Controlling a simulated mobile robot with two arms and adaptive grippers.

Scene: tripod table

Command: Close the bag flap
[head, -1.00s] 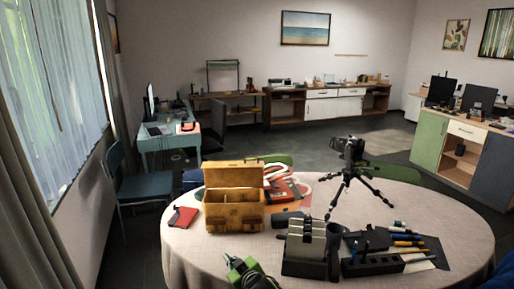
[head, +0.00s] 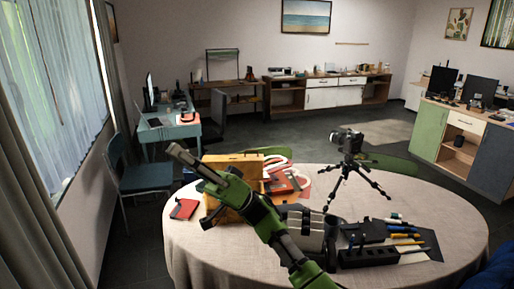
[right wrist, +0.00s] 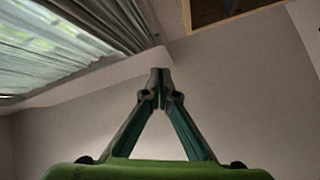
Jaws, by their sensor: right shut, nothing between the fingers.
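The tan-brown bag (head: 221,212) stands at the left of the round table. Its flap (head: 250,163) is raised at the back, so the bag is open. My right arm crosses in front of the bag and hides much of its front and opening. My right gripper (head: 175,150) is up and left of the flap in the head view, shut and empty, with no visible touch on the flap. In the right wrist view its closed fingertips (right wrist: 161,76) meet in front of the wall. My left gripper is not in view.
The table (head: 215,260) has a pale cloth. A red notebook (head: 184,209) lies left of the bag, and red items (head: 285,183) lie right of it. A camera tripod (head: 350,170) stands behind. A black pen tray (head: 368,258) is at the front right.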

